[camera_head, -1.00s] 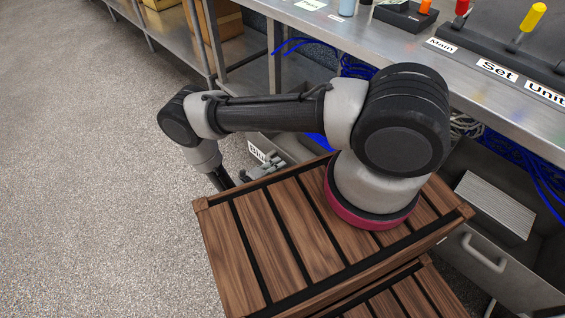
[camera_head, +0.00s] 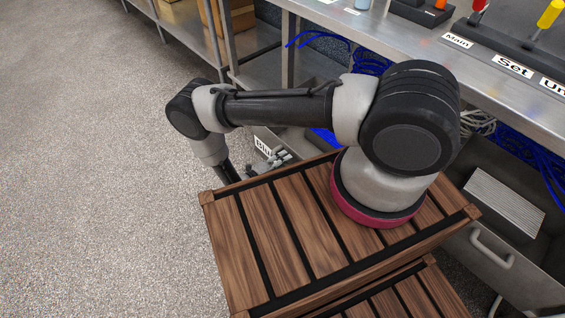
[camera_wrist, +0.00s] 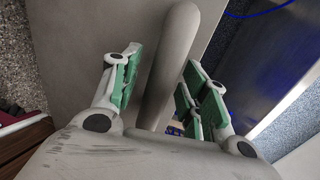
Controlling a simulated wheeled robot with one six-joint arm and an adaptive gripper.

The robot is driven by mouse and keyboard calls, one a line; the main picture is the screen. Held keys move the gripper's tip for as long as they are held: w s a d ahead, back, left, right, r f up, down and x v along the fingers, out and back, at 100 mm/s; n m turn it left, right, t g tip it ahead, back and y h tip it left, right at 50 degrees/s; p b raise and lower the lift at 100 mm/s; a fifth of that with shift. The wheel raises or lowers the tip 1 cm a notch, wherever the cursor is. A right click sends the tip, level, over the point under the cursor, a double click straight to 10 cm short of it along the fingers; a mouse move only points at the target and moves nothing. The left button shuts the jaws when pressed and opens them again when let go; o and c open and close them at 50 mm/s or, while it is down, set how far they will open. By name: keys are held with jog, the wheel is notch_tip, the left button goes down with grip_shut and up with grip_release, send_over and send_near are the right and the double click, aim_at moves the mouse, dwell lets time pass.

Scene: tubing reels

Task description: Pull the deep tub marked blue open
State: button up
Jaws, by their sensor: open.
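The tub marked blue shows its partly hidden white label (camera_head: 263,146) in the head view, behind my arm and the wooden slatted top. In the wrist view its grey front panel (camera_wrist: 85,35) fills the upper left. A thick rounded grey handle (camera_wrist: 170,60) stands off this panel. My gripper (camera_wrist: 160,65) is open, with its green-padded fingers on either side of the handle. A gap shows on the left side of the handle; contact on the right is hard to tell. In the head view my gripper (camera_head: 272,162) is partly hidden by the slatted top's edge.
A metal bench (camera_head: 420,40) with labels and tools runs along the back. Another grey tub with a handle (camera_head: 491,247) stands at the right, holding a ridged block (camera_head: 503,203). Blue tubing (camera_head: 365,68) lies under the bench. Open speckled floor (camera_head: 90,180) spreads at the left.

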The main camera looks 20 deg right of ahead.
jog(key=v, duration=1.2)
dwell(0.3)
